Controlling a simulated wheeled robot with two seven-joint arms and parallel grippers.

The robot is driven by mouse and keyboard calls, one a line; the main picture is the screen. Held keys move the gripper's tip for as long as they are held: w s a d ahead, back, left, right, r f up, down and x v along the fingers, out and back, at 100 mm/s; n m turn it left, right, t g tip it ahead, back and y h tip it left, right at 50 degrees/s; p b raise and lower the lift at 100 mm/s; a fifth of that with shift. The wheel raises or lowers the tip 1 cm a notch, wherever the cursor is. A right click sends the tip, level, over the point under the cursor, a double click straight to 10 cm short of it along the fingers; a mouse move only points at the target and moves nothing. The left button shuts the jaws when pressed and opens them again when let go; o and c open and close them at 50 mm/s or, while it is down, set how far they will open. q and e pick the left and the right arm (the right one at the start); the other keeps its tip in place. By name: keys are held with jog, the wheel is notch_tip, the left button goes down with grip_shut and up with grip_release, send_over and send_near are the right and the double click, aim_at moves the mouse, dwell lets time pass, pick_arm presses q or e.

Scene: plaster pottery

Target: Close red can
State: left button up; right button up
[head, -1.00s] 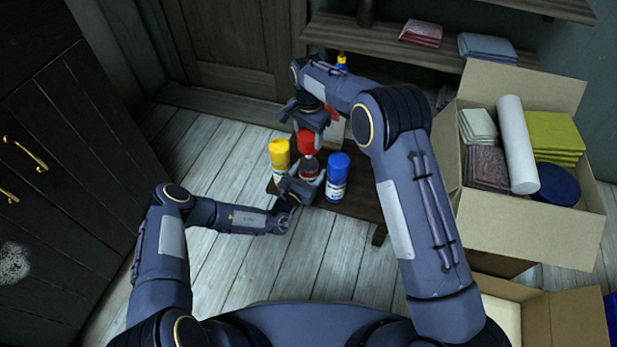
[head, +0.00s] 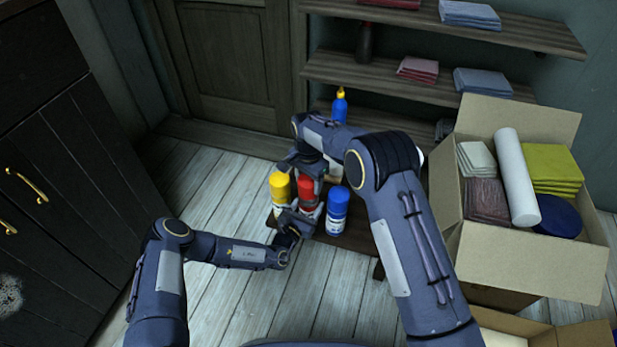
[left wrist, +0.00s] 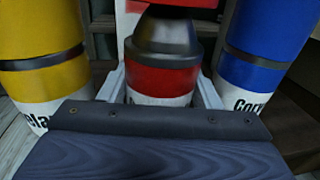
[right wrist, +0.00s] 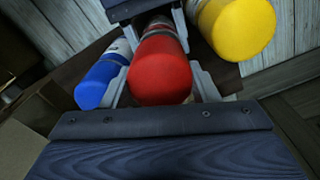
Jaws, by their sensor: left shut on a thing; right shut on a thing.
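The red can (left wrist: 163,80) stands upright on a low dark table, with its dark grey shoulder showing in the left wrist view. My left gripper (head: 301,215) is shut around its body from the front. My right gripper (head: 306,176) is shut on the red cap (right wrist: 160,72) from above, which also shows in the head view (head: 306,186). The cap is over the can, roughly in line with it. The dark shoulder shows below the cap in both wrist views. I cannot tell whether the cap touches the can's top or is fully seated.
A yellow can (head: 280,188) stands close on the left and a blue can (head: 338,208) close on the right. A blue bottle with a yellow tip (head: 340,108) stands behind. An open cardboard box (head: 530,262) is at the right. Floor at the left is clear.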

jog(key=shift+f, duration=0.1)
dwell(0.4)
jog(key=shift+f, duration=0.75)
jog(key=shift+f, duration=0.6)
jog(key=o, duration=1)
jog(key=shift+o, duration=0.2)
notch_tip(320, 180, up, 12)
jog(key=shift+f, duration=0.1)
pick_arm(q)
jog(key=o, duration=1.5)
jog(key=shift+c, duration=0.2)
